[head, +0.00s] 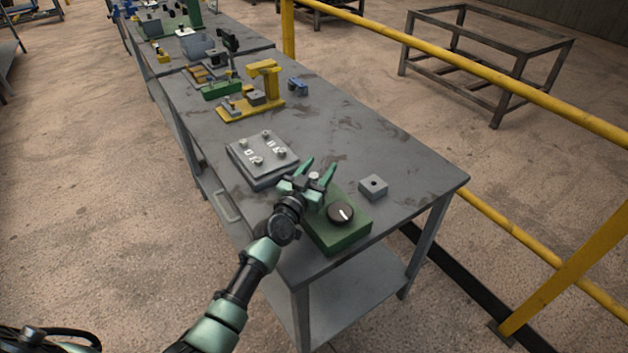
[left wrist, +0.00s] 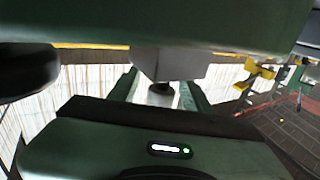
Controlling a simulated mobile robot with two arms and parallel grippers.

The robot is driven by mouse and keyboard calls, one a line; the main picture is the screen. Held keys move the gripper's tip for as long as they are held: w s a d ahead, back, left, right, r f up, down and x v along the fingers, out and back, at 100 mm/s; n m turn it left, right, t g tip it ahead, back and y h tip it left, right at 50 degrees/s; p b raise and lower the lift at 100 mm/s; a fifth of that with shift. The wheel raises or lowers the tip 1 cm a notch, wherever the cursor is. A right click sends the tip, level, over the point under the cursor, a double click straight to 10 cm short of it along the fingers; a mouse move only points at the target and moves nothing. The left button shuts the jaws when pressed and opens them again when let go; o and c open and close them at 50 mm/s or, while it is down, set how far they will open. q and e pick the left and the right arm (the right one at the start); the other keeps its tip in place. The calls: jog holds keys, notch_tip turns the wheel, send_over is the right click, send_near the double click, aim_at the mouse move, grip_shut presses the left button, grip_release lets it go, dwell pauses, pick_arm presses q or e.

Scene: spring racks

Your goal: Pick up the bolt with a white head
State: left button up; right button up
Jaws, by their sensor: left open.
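My left gripper (head: 318,168) is open over the near end of the workbench, above the green box (head: 345,236) with a black knob. A small pale piece (head: 314,176), which looks like the white bolt head, shows between its green fingers. My right gripper is not in view.
A grey plate (head: 251,164) with several bolts lies left of the gripper. A grey block with a hole (head: 373,187) stands right of the green box. A yellow fixture (head: 264,72) stands farther back. A yellow rail (head: 470,67) runs along the right.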

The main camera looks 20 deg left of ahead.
pick_arm(q)
grip_shut()
jog(key=shift+r, duration=0.1)
